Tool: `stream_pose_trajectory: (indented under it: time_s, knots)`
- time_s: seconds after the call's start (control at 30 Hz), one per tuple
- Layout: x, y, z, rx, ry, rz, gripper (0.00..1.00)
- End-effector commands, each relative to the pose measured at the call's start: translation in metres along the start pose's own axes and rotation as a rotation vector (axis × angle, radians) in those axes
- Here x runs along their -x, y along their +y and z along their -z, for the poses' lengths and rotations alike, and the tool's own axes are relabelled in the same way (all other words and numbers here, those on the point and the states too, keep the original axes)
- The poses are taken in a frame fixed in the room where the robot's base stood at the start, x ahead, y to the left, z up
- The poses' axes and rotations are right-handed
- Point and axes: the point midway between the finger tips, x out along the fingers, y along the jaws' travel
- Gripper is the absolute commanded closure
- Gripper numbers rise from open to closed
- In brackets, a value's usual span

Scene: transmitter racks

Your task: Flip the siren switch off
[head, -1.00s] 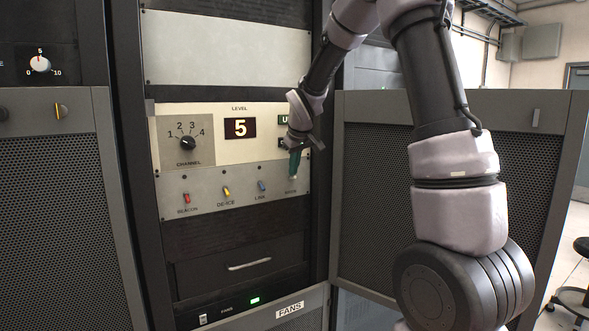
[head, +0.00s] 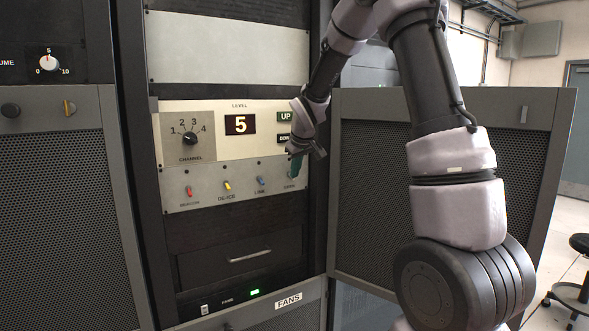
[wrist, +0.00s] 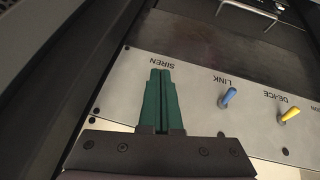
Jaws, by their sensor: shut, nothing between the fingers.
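The siren switch itself is hidden behind my fingers in both views, so its position does not show. Its SIREN label (wrist: 161,63) is just beyond the fingertips in the wrist view, and it is small and blurred in the head view (head: 292,187). My gripper (wrist: 161,73) has its green fingers together, with nothing between them. In the head view my gripper (head: 295,175) is at the right end of the grey switch panel (head: 215,196), over the siren position. I cannot tell whether the fingers touch the switch.
The blue LINK switch (wrist: 228,97) and yellow DE-ICE switch (wrist: 290,113) are beside the siren position. A red switch (head: 189,191) is farther left. UP (head: 286,117) and DOWN (head: 284,138) buttons are above. A perforated cabinet panel (head: 365,190) stands close on the right.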

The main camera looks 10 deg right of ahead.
Motion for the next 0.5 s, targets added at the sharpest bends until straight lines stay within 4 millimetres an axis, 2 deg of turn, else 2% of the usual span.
stream_pose_trajectory:
  time_s: [0.27, 0.5]
  knots:
    - [0.0, 0.0, 0.002, 0.0, 0.001, 0.0, 1.0]
    - [0.0, 0.002, 0.013, 0.0, 0.001, 0.0, 1.0]
